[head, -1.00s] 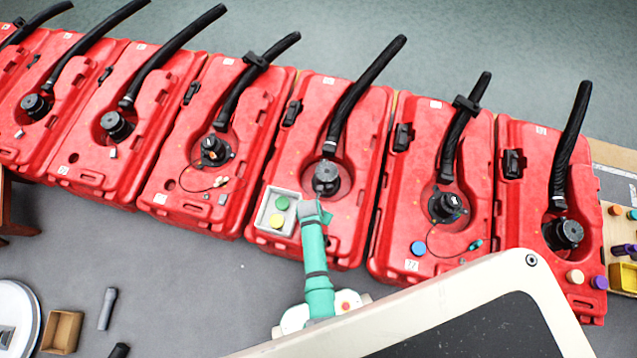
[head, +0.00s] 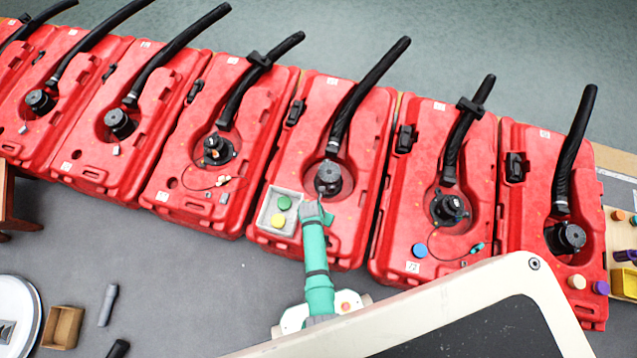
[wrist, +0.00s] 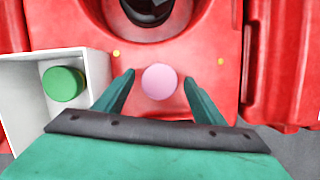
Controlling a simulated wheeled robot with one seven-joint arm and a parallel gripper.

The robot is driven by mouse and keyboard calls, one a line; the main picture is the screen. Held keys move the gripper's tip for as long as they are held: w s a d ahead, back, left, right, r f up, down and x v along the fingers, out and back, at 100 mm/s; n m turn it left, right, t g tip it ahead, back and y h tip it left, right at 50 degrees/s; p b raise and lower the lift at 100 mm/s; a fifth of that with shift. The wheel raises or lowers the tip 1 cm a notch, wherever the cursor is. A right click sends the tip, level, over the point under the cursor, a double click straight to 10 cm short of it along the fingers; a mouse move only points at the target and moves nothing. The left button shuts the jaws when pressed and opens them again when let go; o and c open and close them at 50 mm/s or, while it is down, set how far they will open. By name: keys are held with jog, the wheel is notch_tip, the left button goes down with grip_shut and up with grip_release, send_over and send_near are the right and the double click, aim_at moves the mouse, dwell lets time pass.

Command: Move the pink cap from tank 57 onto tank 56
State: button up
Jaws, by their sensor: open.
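The pink cap (wrist: 160,82) shows in the wrist view, round and seen from above, on the red tank (wrist: 200,40). My gripper (wrist: 159,88) is open, with one teal finger on each side of the cap; I cannot tell whether either touches it. In the head view my gripper (head: 318,208) is over the front part of the middle red tank (head: 352,222), below its black round fitting (head: 328,178), and hides the cap. The tank number labels are too small to read, so I cannot tell which tanks are 56 and 57.
A pale tray (head: 292,233) with a green cap (head: 284,202) and a yellow cap (head: 278,221) sits left of my gripper. The tank to the right carries a blue cap (head: 419,250) and a corded teal piece (head: 477,248). Black hoses (head: 370,90) rise behind the fittings.

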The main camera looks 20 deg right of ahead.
jog(key=s+a+r+m+t, duration=0.25)
jog(key=s+r+m, duration=0.2)
jog(key=r, duration=0.35)
jog(key=s+a+r+m+t+y, duration=0.1)
jog(key=s+a+r+m+t, duration=0.15)
jog(key=s+r+m, duration=0.4)
jog(key=s+a+r+m+t, duration=0.2)
jog(key=a+r+m, duration=0.15)
jog(key=r, duration=0.55)
jog(key=s+a+r+m+t, duration=0.1)
jog(key=r+m, duration=0.3)
jog(key=r, duration=0.4)
jog(key=s+a+r+m+t, duration=0.1)
jog(key=s+r+m+t, duration=0.2)
jog(key=r, duration=0.5)
jog(key=s+a+r+m+t+y, duration=0.1)
jog(key=s+r+m+t, duration=0.1)
jog(key=r+m, duration=0.3)
notch_tip(320, 180, up, 4)
jog(key=shift+s+a+r, duration=0.1)
jog(key=shift+s+a, duration=0.05)
jog(key=shift+s, duration=0.65)
jog(key=shift+m, duration=0.25)
jog(key=shift+c, duration=0.4)
jog(key=c, duration=0.8)
jog(key=shift+o, duration=0.2)
jog(key=shift+w, duration=0.1)
